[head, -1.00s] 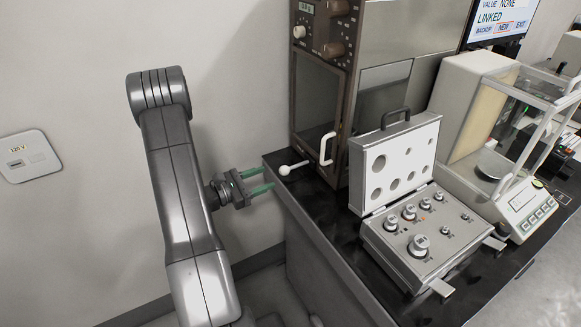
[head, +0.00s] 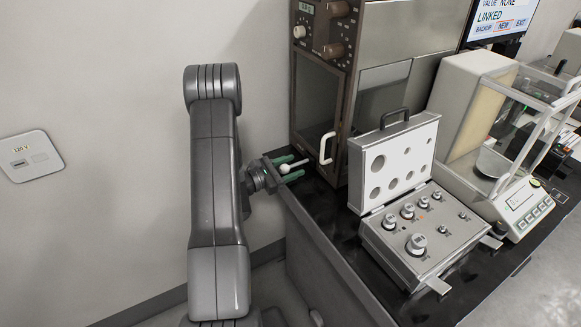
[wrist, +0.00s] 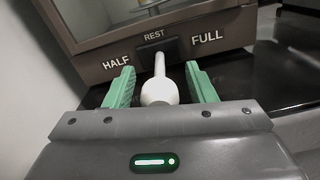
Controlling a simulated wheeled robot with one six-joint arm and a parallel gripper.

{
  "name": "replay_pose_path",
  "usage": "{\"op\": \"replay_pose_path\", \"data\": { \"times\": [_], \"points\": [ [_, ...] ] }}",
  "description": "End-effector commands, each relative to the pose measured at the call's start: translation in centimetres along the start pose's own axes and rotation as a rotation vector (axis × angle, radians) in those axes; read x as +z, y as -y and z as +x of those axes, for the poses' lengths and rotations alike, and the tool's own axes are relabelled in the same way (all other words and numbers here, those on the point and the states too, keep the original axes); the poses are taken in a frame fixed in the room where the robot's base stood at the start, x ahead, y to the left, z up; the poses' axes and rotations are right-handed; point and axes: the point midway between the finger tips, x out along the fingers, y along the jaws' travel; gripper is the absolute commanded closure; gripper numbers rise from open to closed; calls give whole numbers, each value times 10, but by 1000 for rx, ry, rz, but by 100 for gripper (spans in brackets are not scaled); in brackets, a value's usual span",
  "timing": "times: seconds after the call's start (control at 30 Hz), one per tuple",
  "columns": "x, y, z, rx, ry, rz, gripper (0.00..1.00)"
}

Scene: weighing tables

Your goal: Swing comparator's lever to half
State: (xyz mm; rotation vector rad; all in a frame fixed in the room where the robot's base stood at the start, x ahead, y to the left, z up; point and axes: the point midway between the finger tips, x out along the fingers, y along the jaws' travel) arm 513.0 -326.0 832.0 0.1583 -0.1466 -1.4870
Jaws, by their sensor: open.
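The comparator (head: 318,100) is a tall brown-framed cabinet at the back of the black bench. Its lever (head: 287,167) is a white rod with a ball knob at the cabinet's lower front. In the wrist view the lever (wrist: 159,88) points straight out beneath the REST label, between HALF (wrist: 116,62) on the left and FULL (wrist: 207,37) on the right. My gripper (head: 295,169) is open, its green fingers on either side of the knob. In the wrist view the gripper (wrist: 161,88) shows a gap beside the knob on both sides.
An open case of weights (head: 372,236) stands on the bench right of the lever. A white handle (head: 327,148) sticks out from the cabinet door above the lever. A glass-sided balance (head: 459,93) stands farther right. Floor and wall space lie left of the bench (head: 318,229).

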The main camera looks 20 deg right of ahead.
Motion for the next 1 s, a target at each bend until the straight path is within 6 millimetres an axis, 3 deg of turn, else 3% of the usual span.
{"op": "replay_pose_path", "data": {
  "times": [0.03,0.27,0.57,1.0],
  "points": [
    [0,0,0,0,0,0,53],
    [0,0,0,0,0,0,99],
    [-3,-4,0,-40,13,2,100],
    [-6,-24,4,-325,69,5,100]
  ]
}}
